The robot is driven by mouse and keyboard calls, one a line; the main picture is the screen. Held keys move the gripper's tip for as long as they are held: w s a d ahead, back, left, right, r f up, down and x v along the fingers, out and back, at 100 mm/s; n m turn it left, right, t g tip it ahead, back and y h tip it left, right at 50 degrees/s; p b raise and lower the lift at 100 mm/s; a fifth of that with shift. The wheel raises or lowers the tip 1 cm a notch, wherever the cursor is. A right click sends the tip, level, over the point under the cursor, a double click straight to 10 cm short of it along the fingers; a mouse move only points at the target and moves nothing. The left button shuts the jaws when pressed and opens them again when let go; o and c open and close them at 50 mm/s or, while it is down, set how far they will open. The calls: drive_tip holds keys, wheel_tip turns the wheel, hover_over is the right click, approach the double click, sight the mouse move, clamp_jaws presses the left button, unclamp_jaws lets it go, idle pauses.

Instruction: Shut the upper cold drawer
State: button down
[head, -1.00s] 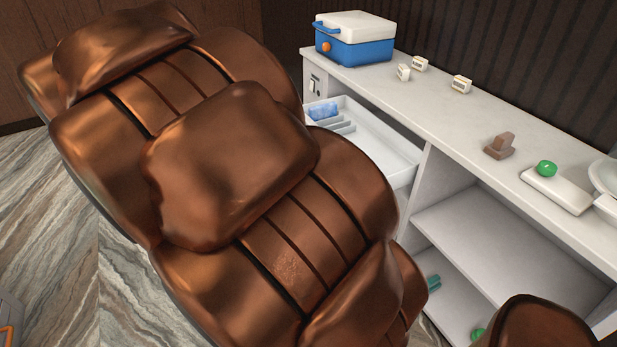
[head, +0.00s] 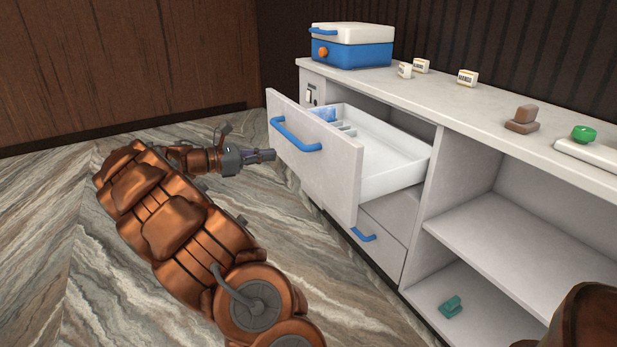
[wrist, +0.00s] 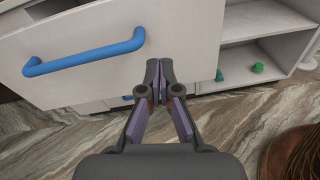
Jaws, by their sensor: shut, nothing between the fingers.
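The upper cold drawer (head: 330,182) is pulled well out of the counter, with a white front and a blue bar handle (head: 298,136). Its white tray (head: 385,165) shows inside, with a blue item and dividers at the left end. My gripper (head: 270,155) is shut and empty, just in front of the drawer front near its left edge in the head view. In the wrist view the closed fingertips (wrist: 160,66) overlap the drawer front (wrist: 180,40), right of the handle (wrist: 85,55). I cannot tell whether they touch it.
A lower drawer with a blue handle (head: 363,234) is shut below. Open shelves (head: 500,225) to the right hold a teal item (head: 451,305). A blue cooler (head: 352,46) and small cards stand on the counter top. The marbled floor in front is clear.

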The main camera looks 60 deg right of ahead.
drive_tip(key=w+d+f+n+h+b, duration=0.2)
drive_tip(key=w+d+f+b, duration=0.2)
drive_tip(key=f, duration=0.3)
drive_tip(key=b, duration=0.5)
approach(317, 155)
drive_tip(key=x, duration=0.5)
drive_tip(key=shift+d+f, duration=0.2)
drive_tip(key=shift+d, duration=0.05)
drive_tip(key=shift+b+x, duration=0.55)
drive_tip(key=shift+x, duration=0.25)
drive_tip(key=shift+r, duration=0.2)
drive_tip(key=shift+d, duration=0.15)
